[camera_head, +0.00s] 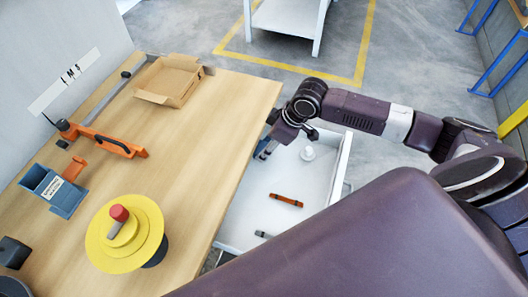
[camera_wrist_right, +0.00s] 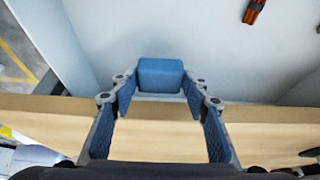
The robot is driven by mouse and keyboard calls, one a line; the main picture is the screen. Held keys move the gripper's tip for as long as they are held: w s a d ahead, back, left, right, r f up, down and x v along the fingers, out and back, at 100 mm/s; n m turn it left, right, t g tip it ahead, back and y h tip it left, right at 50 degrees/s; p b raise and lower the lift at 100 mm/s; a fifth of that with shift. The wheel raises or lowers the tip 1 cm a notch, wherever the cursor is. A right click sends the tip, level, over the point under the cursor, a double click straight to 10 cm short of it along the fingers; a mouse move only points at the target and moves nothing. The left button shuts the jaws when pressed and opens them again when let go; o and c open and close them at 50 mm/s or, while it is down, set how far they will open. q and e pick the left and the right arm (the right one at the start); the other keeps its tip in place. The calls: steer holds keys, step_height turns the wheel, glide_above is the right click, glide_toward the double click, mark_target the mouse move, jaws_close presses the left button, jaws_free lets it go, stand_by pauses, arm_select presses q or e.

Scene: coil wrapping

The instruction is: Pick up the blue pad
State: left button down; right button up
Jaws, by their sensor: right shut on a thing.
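The blue pad (camera_wrist_right: 161,74) is a small rounded block, seen in the right wrist view between the fingertips of my right gripper (camera_wrist_right: 160,95). The gripper is shut on it, with a blue-lined finger on each side. In the head view my right gripper (camera_head: 266,147) is over the white drawer (camera_head: 240,222), close to the wooden table's right edge. I cannot clearly make out the pad there. My left gripper is not in view.
An orange-and-black tool (camera_head: 286,200), a white round item (camera_head: 308,154) and a small dark piece (camera_head: 263,234) are in the drawer. The table (camera_head: 200,125) holds a cardboard box (camera_head: 170,80), a yellow coil (camera_head: 97,241) and a blue holder (camera_head: 68,199). Its middle is clear.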

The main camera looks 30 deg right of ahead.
steer(key=s+d, duration=0.3)
steer(key=s+d+b, duration=0.1)
steer(key=s+d, duration=0.2)
steer(key=s, duration=0.1)
steer(key=s+d, duration=0.4)
steer(key=shift+s+f+b, duration=0.2)
steer(key=shift+b, duration=0.2)
steer(key=shift+s+d, duration=0.75)
steer(key=shift+s, duration=0.15)
